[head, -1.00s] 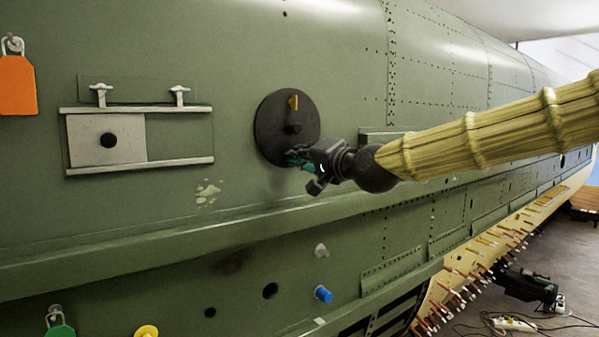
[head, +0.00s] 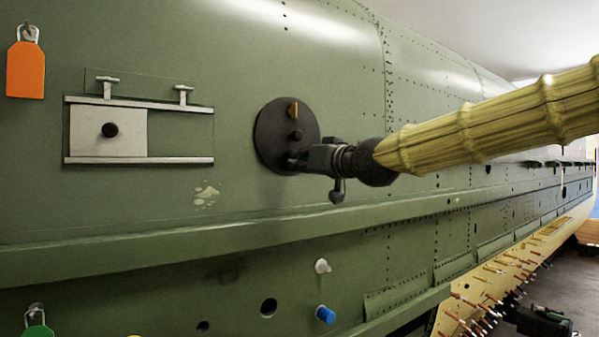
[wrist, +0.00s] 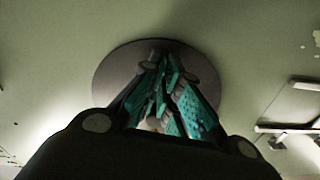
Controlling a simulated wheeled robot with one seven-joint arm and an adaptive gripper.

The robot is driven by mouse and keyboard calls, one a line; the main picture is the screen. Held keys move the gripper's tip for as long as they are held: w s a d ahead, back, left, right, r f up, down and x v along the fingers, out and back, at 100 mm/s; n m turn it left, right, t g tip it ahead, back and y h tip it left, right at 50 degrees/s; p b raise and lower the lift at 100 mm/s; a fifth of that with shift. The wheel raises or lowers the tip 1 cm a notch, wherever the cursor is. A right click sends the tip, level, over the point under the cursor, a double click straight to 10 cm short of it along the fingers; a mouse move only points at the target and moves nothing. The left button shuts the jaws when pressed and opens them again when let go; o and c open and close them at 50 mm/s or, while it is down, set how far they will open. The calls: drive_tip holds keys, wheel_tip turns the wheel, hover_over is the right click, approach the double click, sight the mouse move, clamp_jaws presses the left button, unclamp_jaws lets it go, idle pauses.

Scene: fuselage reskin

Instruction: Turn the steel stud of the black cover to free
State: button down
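The round black cover (head: 272,135) sits on the green fuselage skin; it also shows in the wrist view as a grey disc (wrist: 112,72). It carries a brass-coloured stud (head: 293,110) near its top and a dark knob (head: 296,135) at the middle. My gripper (head: 295,160) is at the cover's lower part, below the knob. In the wrist view its teal-padded fingers (wrist: 160,68) come close together in front of the disc. The steel stud is not clearly visible; the fingers hide the spot where they meet the cover. I cannot tell whether they hold it.
A rail-framed panel (head: 180,160) with a pale plate (head: 88,135) is left of the cover. An orange tag (head: 26,70) hangs at far left. A ledge (head: 220,238) runs below the cover. A blue plug (head: 325,314) and a pale plug (head: 322,266) stick out beneath it.

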drive_tip(key=shift+f+n+b, duration=0.1)
drive_tip(key=shift+n+b, duration=0.4)
drive_tip(key=shift+n, duration=0.5)
drive_tip(key=c, duration=1.7)
unclamp_jaws()
drive_tip(key=shift+o, duration=0.2)
drive_tip(key=v, duration=1.2)
drive_tip(key=shift+d, duration=0.15)
